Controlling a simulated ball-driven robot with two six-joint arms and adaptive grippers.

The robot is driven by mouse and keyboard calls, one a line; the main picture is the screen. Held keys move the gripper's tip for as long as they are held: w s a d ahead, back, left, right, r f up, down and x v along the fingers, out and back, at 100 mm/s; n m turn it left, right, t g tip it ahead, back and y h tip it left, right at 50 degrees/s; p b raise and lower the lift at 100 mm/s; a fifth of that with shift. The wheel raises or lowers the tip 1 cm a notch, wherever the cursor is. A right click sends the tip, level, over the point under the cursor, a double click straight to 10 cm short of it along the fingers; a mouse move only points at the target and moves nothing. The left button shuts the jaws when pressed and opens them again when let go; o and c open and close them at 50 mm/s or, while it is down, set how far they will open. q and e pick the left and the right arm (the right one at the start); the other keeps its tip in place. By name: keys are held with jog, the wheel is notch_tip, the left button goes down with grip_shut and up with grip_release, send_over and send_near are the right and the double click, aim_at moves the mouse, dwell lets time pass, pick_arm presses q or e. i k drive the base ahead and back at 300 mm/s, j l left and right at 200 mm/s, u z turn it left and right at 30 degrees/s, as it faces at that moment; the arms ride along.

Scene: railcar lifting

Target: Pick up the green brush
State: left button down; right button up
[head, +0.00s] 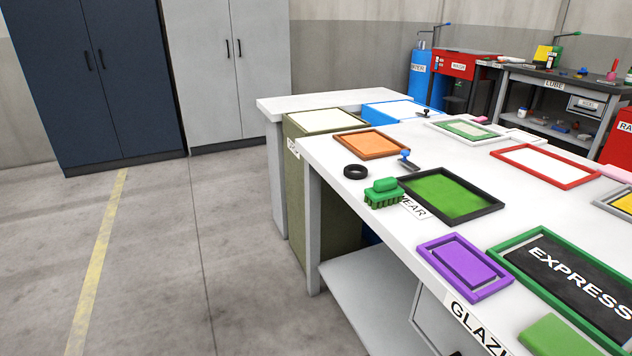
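The green brush (383,194) sits on the white table (330,157) at its left edge, near the "WEAR" label. It has a green block body with a raised grip on top. It stands left of a black-framed green panel (440,195) and below a black ring (355,171). Neither of my grippers shows in the head view.
A blue-handled tool (406,160), an orange framed tray (370,144), a purple frame (464,267) and a green-framed "EXPRESS" board (575,280) lie on the table. Cabinets (95,80) stand at the back left. The floor (200,250) left of the table is clear.

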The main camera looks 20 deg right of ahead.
aim_at(384, 192)
jog(key=i+j+z, duration=0.7)
jog(key=i+j, duration=0.15)
